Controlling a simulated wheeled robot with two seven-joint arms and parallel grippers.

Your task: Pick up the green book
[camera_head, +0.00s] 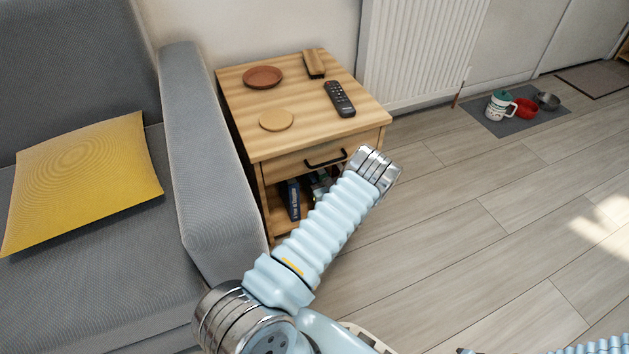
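No green book can be made out. On the open lower shelf of the wooden side table (250,92), a dark blue book (293,199) stands upright. Beside it are a few small items (321,184), partly hidden by my arm and too small to tell. One light blue arm of mine reaches up from the bottom middle, in front of the table's lower right part. It ends in a metal joint, and no gripper fingers show on it. Only a bit of my other arm shows at the bottom right edge. Neither gripper is visible.
The table top holds a reddish-brown plate (263,77), a round tan coaster (277,120), a black remote (340,99) and a small wooden block (314,64). The drawer (304,165) is shut. A grey sofa (205,165) stands close left. Open floor (480,240) lies right.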

